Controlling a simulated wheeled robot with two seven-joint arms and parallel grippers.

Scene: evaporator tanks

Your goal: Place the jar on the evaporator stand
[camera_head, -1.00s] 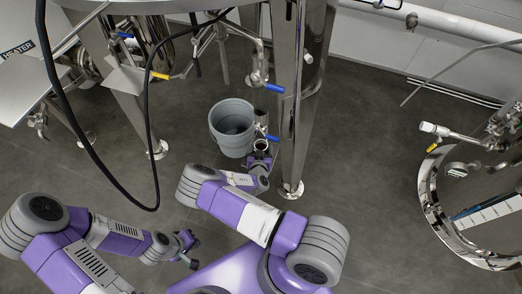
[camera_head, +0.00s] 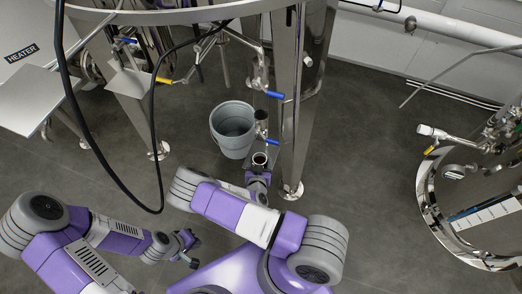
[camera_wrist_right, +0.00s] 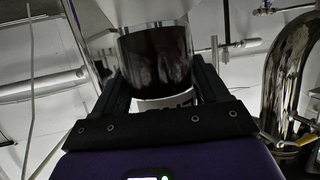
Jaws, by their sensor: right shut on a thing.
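The jar (camera_wrist_right: 157,58) is glass with dark contents and a pale lower band. It sits between the two black fingers of my right gripper (camera_wrist_right: 162,85), which is shut on it. In the head view the jar (camera_head: 259,158) shows from above as a small round rim at the tip of my right gripper (camera_head: 258,176), just below a metal cylinder with a blue-handled valve (camera_head: 263,125). A small grey plate, perhaps the evaporator stand (camera_head: 272,158), shows beside the jar near the steel leg; contact cannot be told. My left gripper (camera_head: 190,248) is open and empty at lower left.
A grey bucket (camera_head: 232,138) stands on the floor left of the jar. A steel leg (camera_head: 288,120) rises close to its right. A black hose (camera_head: 88,150) loops down at left. Another steel tank (camera_head: 450,215) stands at far right, with clear floor between.

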